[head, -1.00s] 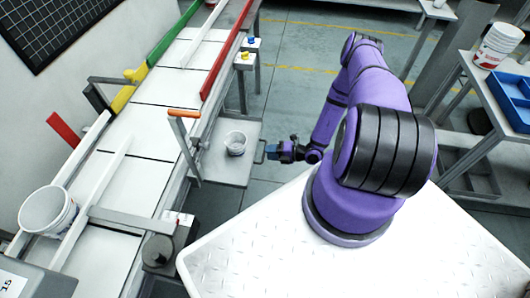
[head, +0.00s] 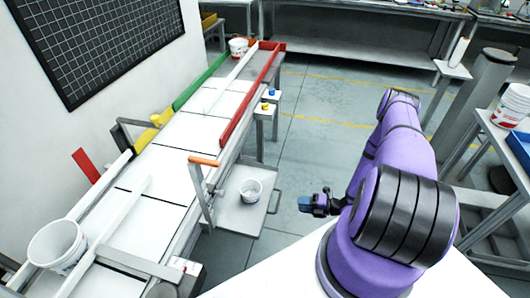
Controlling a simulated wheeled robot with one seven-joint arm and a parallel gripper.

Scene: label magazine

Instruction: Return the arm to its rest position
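My purple arm reaches forward from my white base, with its wrist bent down toward the left. My gripper (head: 304,203) is in the head view, in the air over the floor, to the right of the small grey shelf (head: 225,212). It is apart from the shelf and its handle. It is small and dark, and its fingers are too small to tell open from shut. I see nothing clearly held in it.
A side table (head: 500,135) at right holds a bucket (head: 512,106) and a blue tray. Floor between is clear.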

